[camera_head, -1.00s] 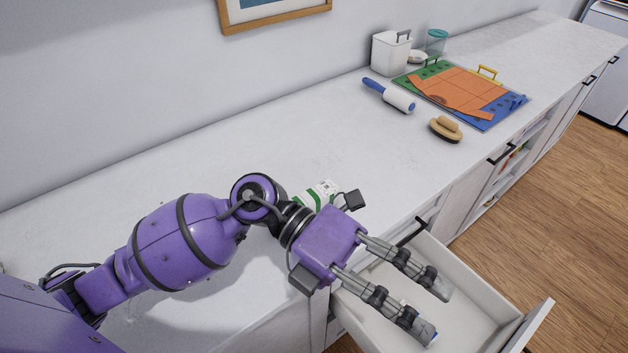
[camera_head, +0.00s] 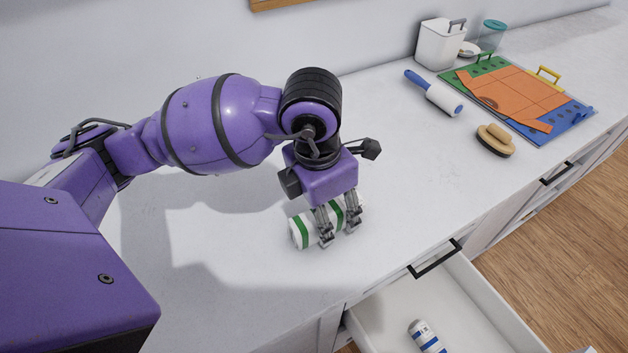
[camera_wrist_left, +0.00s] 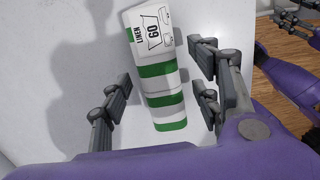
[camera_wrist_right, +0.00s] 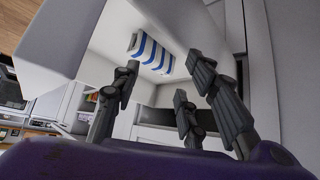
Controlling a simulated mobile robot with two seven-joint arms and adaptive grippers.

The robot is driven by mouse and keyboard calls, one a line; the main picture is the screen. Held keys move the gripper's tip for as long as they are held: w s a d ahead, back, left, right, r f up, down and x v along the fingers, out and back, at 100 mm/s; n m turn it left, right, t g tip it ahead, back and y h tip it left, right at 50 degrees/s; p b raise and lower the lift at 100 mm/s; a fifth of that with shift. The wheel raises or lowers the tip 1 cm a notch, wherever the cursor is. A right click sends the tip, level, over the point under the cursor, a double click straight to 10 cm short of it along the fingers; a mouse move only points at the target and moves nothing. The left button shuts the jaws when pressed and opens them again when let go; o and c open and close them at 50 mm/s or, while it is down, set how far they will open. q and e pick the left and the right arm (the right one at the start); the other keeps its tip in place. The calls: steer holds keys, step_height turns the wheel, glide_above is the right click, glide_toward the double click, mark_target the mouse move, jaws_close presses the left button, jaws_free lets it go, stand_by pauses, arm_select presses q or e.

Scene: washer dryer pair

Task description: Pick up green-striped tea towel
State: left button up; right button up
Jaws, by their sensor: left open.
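The green-striped tea towel (camera_head: 302,230) is a white roll with green bands lying on the white counter. In the left wrist view the towel (camera_wrist_left: 160,85) shows a label reading LINEN 60. My left gripper (camera_head: 339,240) points down over it, open, with fingers on either side of the roll; I cannot tell whether they touch it. In the left wrist view the left gripper (camera_wrist_left: 158,110) has the towel between its fingers.
A blue-striped roll (camera_head: 425,338) lies in the open drawer (camera_head: 385,318) under the counter. It also shows in the right wrist view (camera_wrist_right: 152,52). A lint roller (camera_head: 435,94), a brush (camera_head: 495,141), a folding board (camera_head: 525,92) and a white bin (camera_head: 438,46) stand farther right. The counter between is clear.

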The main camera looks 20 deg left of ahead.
arm_select(q)
steer(key=shift+w+d+f, duration=0.1)
steer(key=shift+w+f, duration=0.05)
steer(key=shift+f, duration=0.95)
steer(key=c, duration=1.3)
steer(key=shift+o, duration=0.2)
steer(key=shift+r, duration=0.1)
